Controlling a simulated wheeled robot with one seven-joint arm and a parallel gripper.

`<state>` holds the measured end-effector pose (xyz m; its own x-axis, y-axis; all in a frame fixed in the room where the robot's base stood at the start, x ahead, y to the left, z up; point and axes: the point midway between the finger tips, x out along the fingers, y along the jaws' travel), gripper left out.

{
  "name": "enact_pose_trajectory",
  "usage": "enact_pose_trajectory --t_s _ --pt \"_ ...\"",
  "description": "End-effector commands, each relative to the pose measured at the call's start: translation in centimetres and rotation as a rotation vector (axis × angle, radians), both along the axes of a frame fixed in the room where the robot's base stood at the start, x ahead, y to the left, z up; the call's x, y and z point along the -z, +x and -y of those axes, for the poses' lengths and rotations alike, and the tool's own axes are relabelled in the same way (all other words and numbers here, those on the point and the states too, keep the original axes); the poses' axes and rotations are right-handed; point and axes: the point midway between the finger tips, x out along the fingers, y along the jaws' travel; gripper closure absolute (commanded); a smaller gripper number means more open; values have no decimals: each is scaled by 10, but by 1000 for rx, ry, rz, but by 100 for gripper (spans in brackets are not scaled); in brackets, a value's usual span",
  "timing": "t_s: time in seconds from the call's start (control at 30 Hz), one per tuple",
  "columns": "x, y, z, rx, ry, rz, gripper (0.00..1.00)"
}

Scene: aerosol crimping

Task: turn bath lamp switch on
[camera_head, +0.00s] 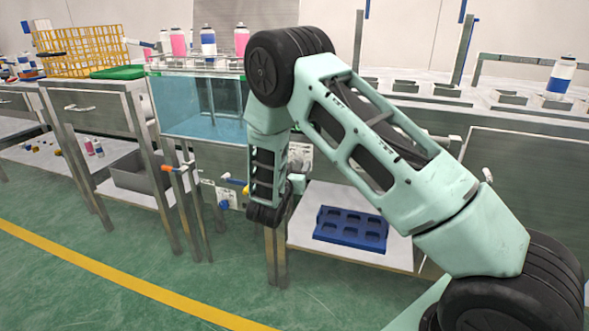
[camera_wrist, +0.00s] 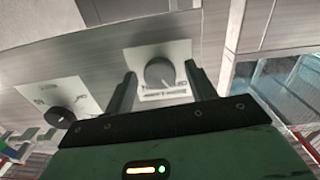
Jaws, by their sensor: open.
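In the wrist view, a round grey knob (camera_wrist: 160,73) sits on a white label plate (camera_wrist: 178,52) on a metal panel. A second, dark knob (camera_wrist: 61,117) is on another white plate (camera_wrist: 78,97) to the left. The printing is too blurred to read, so I cannot tell which one is the bath lamp switch. My gripper (camera_wrist: 160,70) is open, with one finger on each side of the grey knob; I cannot tell whether they touch it. In the head view, the glass water bath (camera_head: 185,108) stands above the panel, and my arm hides part of this area.
A blue tray (camera_head: 350,240) lies on a low shelf at right of the bath. An orange-handled valve (camera_head: 181,168) sticks out below the bath on the left. A yellow basket (camera_head: 80,50) and several cans stand on the worktops. The green floor in front is clear.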

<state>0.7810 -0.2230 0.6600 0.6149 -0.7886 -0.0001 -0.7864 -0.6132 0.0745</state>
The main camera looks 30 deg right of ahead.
Motion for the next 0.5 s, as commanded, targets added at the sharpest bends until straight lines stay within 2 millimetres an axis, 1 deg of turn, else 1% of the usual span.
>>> enact_pose_trajectory --t_s 0.2,0.23,0.27,0.3,0.37,0.4,0.5 --pt "0 0 0 0 0 0 45" --pt "0 0 0 0 0 0 47" --pt "0 0 0 0 0 0 56" --pt "0 0 0 0 0 0 67" --pt "0 0 0 0 0 0 84" --pt "0 0 0 0 0 0 89" --pt "0 0 0 0 0 0 89"
